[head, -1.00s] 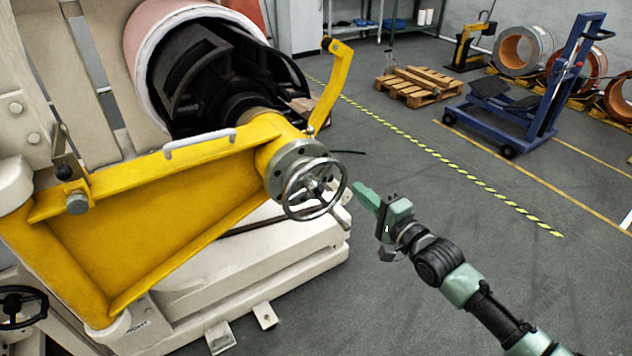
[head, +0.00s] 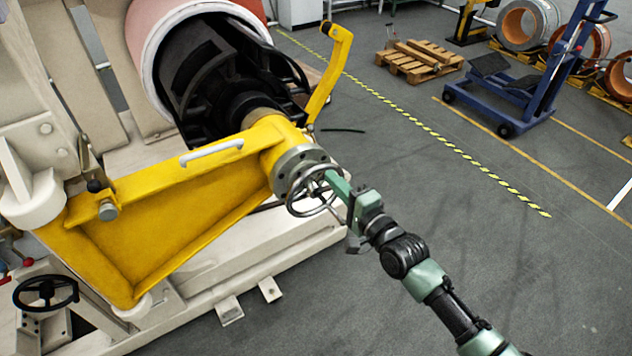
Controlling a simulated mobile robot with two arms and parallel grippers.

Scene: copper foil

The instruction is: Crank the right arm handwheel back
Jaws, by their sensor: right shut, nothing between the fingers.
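The handwheel (head: 297,205) is a silver spoked ring on the round grey flange (head: 285,170) at the end of the yellow arm (head: 180,210). My right gripper (head: 333,182) is shut and empty. Its green fingertips are at the right side of the wheel and overlap the rim and hub in the head view. I cannot tell whether they touch it. The gripper hides part of the wheel's right side. My left gripper is not in view.
A yellow crank lever (head: 333,70) rises behind the flange. A black handwheel (head: 45,292) is at the lower left. A pallet (head: 418,62) and a blue lift cart (head: 530,85) stand farther back.

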